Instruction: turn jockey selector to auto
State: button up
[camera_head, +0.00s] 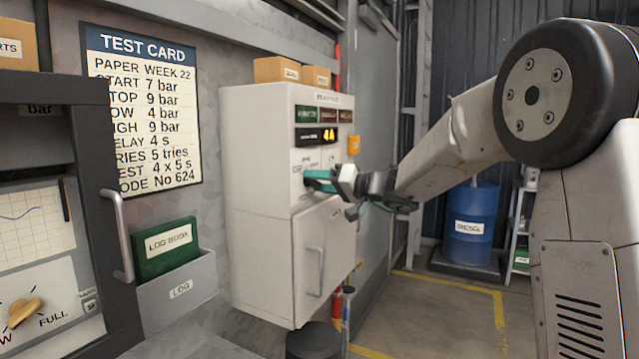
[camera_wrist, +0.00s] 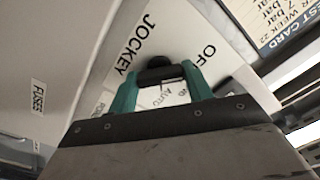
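The jockey selector (camera_wrist: 160,62) is a small black knob on the white panel, seen in the wrist view beside the large JOCKEY lettering. My gripper (camera_wrist: 160,76) has its teal fingers on either side of the knob, with no clear gap at either side. OFF is printed to the upper right, and AUTO shows between the fingers; another label at left is partly covered. Which mark the knob points to cannot be told. In the head view my gripper (camera_head: 318,181) reaches the front of the white control cabinet (camera_head: 258,190) and hides the knob.
The cabinet's lower door has a handle (camera_head: 315,271). A test card (camera_head: 145,110) and log book (camera_head: 165,247) are at left; a blue diesel drum (camera_head: 470,225) stands behind.

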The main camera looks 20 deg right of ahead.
jog(key=shift+m, duration=0.4)
jog(key=m, duration=0.4)
jog(key=shift+m, duration=0.3)
jog(key=m, duration=0.4)
jog(key=shift+m, duration=0.3)
jog(key=m, duration=0.9)
jog(key=shift+f+m, duration=0.1)
jog(key=shift+m, duration=0.2)
jog(key=o, duration=1)
